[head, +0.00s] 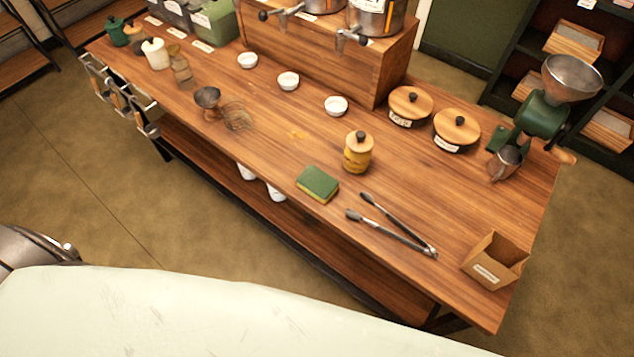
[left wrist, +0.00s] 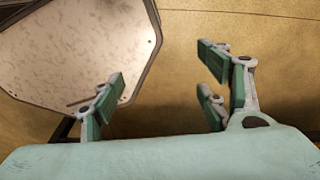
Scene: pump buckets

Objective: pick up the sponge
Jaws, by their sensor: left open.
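A green and yellow sponge (head: 318,184) lies flat near the front edge of the wooden table (head: 400,180) in the head view, green side up. My left gripper (left wrist: 160,90) shows in the left wrist view, open and empty, with its fingers spread apart over the floor. The sponge is not seen in the left wrist view. Neither gripper shows in the head view.
Metal tongs (head: 395,228) lie right of the sponge, and a yellow jar with a wooden lid (head: 358,152) stands behind it. A cardboard box (head: 494,262) is at the front right corner.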

